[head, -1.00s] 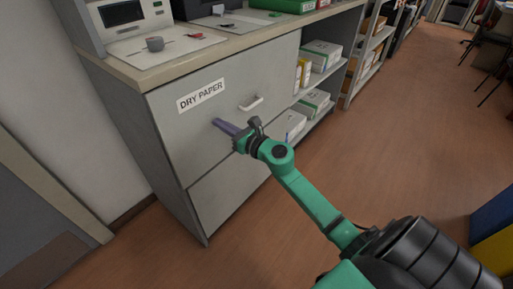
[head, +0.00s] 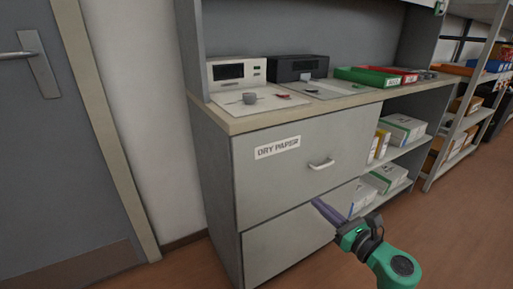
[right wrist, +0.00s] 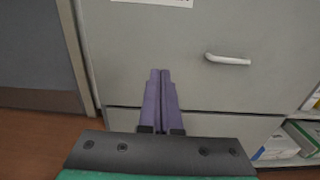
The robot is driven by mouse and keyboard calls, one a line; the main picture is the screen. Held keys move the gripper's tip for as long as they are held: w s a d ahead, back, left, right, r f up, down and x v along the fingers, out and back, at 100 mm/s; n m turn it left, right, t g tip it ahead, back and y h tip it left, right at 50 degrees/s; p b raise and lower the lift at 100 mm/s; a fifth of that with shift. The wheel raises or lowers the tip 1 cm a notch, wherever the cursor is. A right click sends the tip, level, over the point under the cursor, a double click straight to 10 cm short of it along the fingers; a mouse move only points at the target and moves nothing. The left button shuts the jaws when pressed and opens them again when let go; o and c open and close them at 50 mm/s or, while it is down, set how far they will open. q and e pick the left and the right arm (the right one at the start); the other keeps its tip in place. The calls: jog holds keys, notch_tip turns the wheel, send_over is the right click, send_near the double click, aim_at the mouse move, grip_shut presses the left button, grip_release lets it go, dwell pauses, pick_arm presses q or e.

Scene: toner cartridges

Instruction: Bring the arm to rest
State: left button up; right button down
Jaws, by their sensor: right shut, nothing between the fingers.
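My right gripper (head: 322,207) has purple fingers and a green arm. It is in front of the grey drawer cabinet, below and near the white handle of the upper drawer. In the right wrist view the two fingers (right wrist: 160,84) lie side by side, shut, with nothing between them. They point toward the upper drawer front (head: 266,188), which is closed and bears a "DRY PAPER" label (head: 277,147). The handle (head: 321,164) shows up and right of the fingers in the right wrist view (right wrist: 228,59). My left gripper is not in view.
The countertop (head: 240,124) carries a light machine (head: 237,72), a dark machine (head: 297,67) and green and red trays (head: 368,77). Boxes (head: 402,130) stand on open shelves at the right. A grey door (head: 60,150) is at the left. The floor (head: 455,220) at right is clear.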

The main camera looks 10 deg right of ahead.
jog(key=s+d+f+m+g+h, duration=0.2)
jog(key=d+f+m+h, duration=0.25)
jog(key=m, duration=0.75)
jog(key=s+d+f+m+g+h, duration=0.1)
jog(key=d+f+m+g+h, duration=0.15)
jog(key=f+m+h, duration=0.65)
jog(key=s+a+f+m+g+y, duration=0.3)
jog(key=s+f+m+g+y, duration=0.3)
jog(key=m, duration=0.5)
jog(key=s+a+f+m+g+y+p, duration=0.3)
jog(key=s+a+f+m+g+p, duration=0.2)
jog(key=s+a+f+p, duration=0.5)
pick_arm(q)
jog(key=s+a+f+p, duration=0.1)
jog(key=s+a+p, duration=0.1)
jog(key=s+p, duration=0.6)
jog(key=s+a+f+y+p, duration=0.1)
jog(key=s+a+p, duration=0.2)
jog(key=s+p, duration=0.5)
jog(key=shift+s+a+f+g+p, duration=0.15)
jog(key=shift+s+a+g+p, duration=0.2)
jog(key=shift+p, duration=0.25)
pick_arm(e)
jog(key=s+d, duration=0.2)
jog(key=s, duration=0.7)
jog(key=s+d, duration=0.2)
jog(key=s, duration=0.7)
jog(key=shift+s+d+f+g+h, duration=0.25)
jog(key=shift+f+g+h, duration=0.1)
jog(key=shift+f, duration=0.1)
